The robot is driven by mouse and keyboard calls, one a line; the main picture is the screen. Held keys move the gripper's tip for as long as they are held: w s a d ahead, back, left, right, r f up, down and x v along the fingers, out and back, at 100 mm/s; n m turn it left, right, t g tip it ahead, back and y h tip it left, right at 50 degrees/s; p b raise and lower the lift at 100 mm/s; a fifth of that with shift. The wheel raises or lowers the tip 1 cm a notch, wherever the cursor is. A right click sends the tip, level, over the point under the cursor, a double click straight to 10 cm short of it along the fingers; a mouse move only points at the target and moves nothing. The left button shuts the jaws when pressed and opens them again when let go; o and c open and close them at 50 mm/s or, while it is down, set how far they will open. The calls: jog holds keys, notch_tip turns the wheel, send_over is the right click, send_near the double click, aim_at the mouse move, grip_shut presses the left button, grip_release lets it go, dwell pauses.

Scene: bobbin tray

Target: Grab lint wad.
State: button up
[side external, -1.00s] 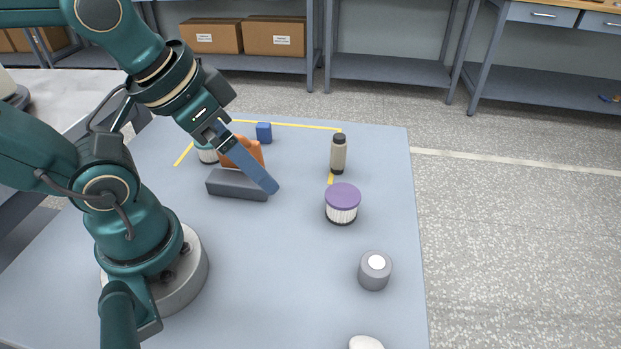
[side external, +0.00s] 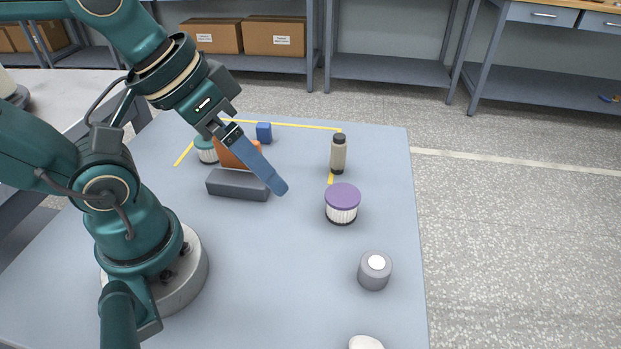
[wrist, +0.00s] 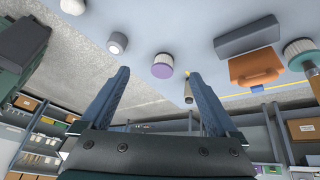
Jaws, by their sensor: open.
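A whitish rounded lump, which looks like the lint wad (side external: 366,342), lies at the bottom edge of the side view, partly cut off. It also shows, cut off, at the top left of the wrist view (wrist: 72,6). My gripper (side external: 280,189) is in the air over the back-middle of the table, well away from the lump. In the wrist view my gripper (wrist: 160,73) shows two blue fingers spread apart with nothing between their tips.
A purple-lidded ribbed cylinder (side external: 342,203), a grey cylinder with a white top (side external: 375,270) and a dark-capped bottle (side external: 338,155) stand right of my gripper. Left are a grey block (side external: 237,186), an orange object (side external: 236,155), a teal-topped cylinder (side external: 206,150) and a blue block (side external: 264,132).

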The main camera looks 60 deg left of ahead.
aim_at(369, 342)
jog(key=w+d+f+n+g+h, duration=0.25)
jog(key=d+n+g+h, duration=0.45)
jog(key=d, duration=0.5)
jog(key=d+f+n+h, duration=0.1)
jog(key=f+n, duration=0.1)
jog(key=f, duration=0.1)
jog(key=w+d+f+n+g+h, duration=0.1)
jog(key=f+n+h, duration=0.1)
jog(key=f, duration=0.2)
jog(key=w+d+f+n+g+h, duration=0.1)
jog(key=f+n, duration=0.1)
jog(key=f, duration=0.2)
jog(key=shift+w+d+f+n+h, duration=0.2)
jog(key=shift+n+h, duration=0.1)
jog(key=shift+n, duration=0.1)
jog(key=shift+s+d+f, duration=0.25)
jog(key=shift+s+d, duration=0.05)
jog(key=shift+x, duration=2.2)
jog(key=c, duration=1.4)
